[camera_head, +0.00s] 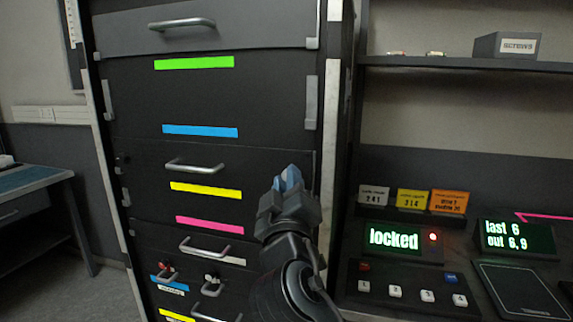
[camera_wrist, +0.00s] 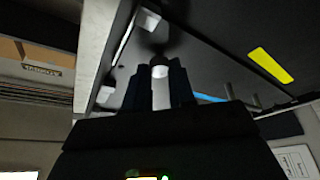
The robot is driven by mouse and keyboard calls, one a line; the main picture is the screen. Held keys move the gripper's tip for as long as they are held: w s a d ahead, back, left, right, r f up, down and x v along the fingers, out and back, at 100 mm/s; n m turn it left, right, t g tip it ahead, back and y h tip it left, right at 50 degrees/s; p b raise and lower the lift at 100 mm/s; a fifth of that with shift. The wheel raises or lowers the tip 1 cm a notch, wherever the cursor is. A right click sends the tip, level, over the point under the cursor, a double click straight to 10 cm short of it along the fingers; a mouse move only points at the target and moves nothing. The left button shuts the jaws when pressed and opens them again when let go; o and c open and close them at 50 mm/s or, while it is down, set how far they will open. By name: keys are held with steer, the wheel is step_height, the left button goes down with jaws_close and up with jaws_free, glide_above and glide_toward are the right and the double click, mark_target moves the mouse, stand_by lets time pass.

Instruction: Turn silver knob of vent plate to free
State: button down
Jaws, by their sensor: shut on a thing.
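My gripper (camera_head: 290,178) is raised in front of the right edge of the dark rack panel in the head view. In the wrist view, its two dark fingers (camera_wrist: 161,85) are closed on the small, pale silver knob (camera_wrist: 160,72), whose rounded end shows between the fingertips. The knob sits at the dark plate (camera_wrist: 215,62) of the rack. The gripper hides the knob in the head view. I cannot read the knob's turn position.
The rack carries handles (camera_head: 193,166) and coloured strips (camera_head: 205,190). A light post (camera_head: 330,130) runs just right of my gripper. At right stand a "locked" display (camera_head: 395,240), a button box (camera_head: 410,290) and a shelf with a screws box (camera_head: 507,46). Floor shows at left.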

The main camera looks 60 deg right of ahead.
steer(key=shift+s+r+n+y+p, duration=0.1)
steer(key=shift+n+y+p, duration=0.45)
steer(key=shift+n+p, duration=0.7)
steer(key=shift+w+r+n+y+p, duration=0.1)
steer(key=shift+n+y+p, duration=0.4)
steer(key=shift+n+p, duration=0.7)
steer(key=shift+s+r+n+y+p, duration=0.1)
steer(key=shift+n+y+p, duration=0.45)
steer(key=shift+n+p, duration=0.7)
steer(key=shift+f, duration=0.15)
steer(key=c, duration=0.9)
jaws_free()
steer(key=shift+c, duration=0.2)
steer(key=b+v, duration=0.2)
steer(key=v, duration=0.5)
steer(key=shift+s+a+b, duration=0.3)
steer(key=shift+b, duration=0.05)
